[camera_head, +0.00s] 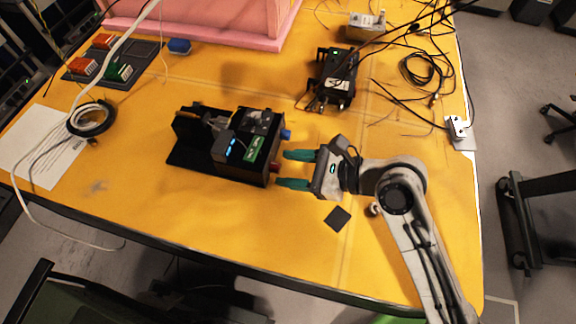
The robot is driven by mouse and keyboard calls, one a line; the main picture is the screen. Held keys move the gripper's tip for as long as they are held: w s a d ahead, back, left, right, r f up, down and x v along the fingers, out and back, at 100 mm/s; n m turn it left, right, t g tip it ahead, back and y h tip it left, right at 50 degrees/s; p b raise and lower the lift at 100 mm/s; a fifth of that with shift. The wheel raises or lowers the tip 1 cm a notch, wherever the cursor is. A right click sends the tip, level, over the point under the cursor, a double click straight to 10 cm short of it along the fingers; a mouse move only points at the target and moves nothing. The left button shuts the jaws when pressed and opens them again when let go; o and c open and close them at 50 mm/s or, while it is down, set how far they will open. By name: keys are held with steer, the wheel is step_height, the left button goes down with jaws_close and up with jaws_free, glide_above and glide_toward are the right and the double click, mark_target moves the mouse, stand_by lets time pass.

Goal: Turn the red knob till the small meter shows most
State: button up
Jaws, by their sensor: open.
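A black open-topped device (205,170) sits on the yellow table. On its right end are a blue knob (286,135) and, below it in the picture, a red knob (275,168). A small meter with a lit blue display (230,145) is on top of the device; its reading is too small to make out. A green board (254,149) is beside it. My gripper (285,170) points left with its two green fingers apart. The red knob lies between the fingertips, at their level in the picture; I cannot tell whether they touch it.
A black square (338,217) lies on the table below my gripper. A black instrument (338,78) with cables stands behind. The table's front (210,215) is clear.

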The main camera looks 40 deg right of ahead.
steer(key=shift+w+a+f, duration=0.2)
steer(key=shift+w+a, duration=0.1)
steer(key=shift+w, duration=0.1)
jaws_close()
